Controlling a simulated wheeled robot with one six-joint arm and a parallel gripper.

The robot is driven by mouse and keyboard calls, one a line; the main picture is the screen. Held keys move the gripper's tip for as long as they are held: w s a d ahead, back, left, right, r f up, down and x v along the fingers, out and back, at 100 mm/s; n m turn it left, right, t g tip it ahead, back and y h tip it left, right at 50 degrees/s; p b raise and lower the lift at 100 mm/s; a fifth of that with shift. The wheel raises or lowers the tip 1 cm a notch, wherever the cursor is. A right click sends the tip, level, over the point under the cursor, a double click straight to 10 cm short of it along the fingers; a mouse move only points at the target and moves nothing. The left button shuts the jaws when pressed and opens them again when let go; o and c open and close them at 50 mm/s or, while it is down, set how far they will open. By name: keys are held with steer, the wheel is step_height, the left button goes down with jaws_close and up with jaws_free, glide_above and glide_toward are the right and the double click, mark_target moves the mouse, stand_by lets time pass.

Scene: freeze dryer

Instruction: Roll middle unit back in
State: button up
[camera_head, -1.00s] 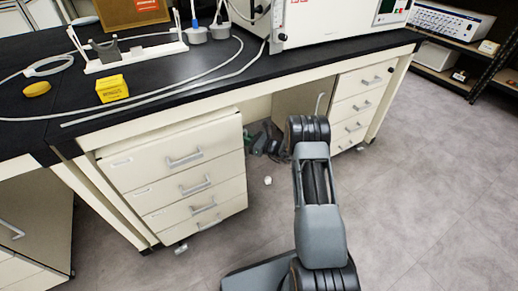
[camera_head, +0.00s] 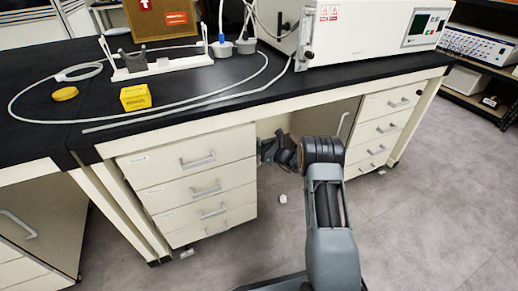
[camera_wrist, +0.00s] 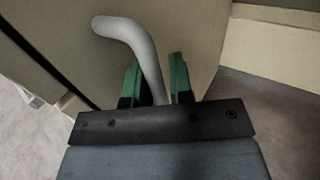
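The white drawer unit (camera_head: 222,170) with several drawers and grey handles stands under the black bench in the head view, between the left cabinet and the right drawers. A small caster (camera_head: 187,253) shows under its front. My gripper (camera_head: 268,150) is beside the unit's right front edge, partly hidden by my arm. In the wrist view my gripper's two green fingers (camera_wrist: 155,84) are apart. A curved grey handle (camera_wrist: 125,32) on a tan panel (camera_wrist: 200,30) passes between or just behind them; I cannot tell whether they touch it, or which unit that panel belongs to.
The left cabinet (camera_head: 50,220) and right drawers (camera_head: 382,140) flank the knee space. A tan door panel (camera_head: 312,122) with a handle (camera_head: 342,122) is behind my arm. A small white object (camera_head: 283,198) lies on the floor. The floor at right is open.

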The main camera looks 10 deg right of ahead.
steer(key=shift+d+f, duration=0.1)
steer(key=p+v, duration=0.4)
steer(key=v, duration=0.9)
steer(key=shift+s+d, duration=0.2)
steer(key=shift+s, duration=0.15)
steer(key=s+a+r+n+g+p, duration=0.3)
steer(key=s+a+r+n+p, duration=0.15)
steer(key=r, duration=0.45)
steer(key=s+a+r+n+g+h+p, duration=0.1)
steer(key=s+a+r+n+g+p, duration=0.3)
steer(key=r, duration=0.5)
steer(key=s+a+r+n+g+p, duration=0.2)
steer(key=a+r+n+g+p, duration=0.25)
steer(key=r, duration=0.45)
steer(key=s+d+r+n+t+h+p, duration=0.1)
steer(key=s+r+n+h+p, duration=0.5)
steer(key=s+r+p, duration=0.3)
steer(key=s+d+r+n+t+h+p, duration=0.1)
steer(key=s+r+n+h+p, duration=0.4)
steer(key=r, duration=1)
steer(key=s+n+p, duration=0.3)
steer(key=s+p, duration=0.1)
steer(key=p, duration=0.1)
steer(key=shift+d+r+h, duration=0.4)
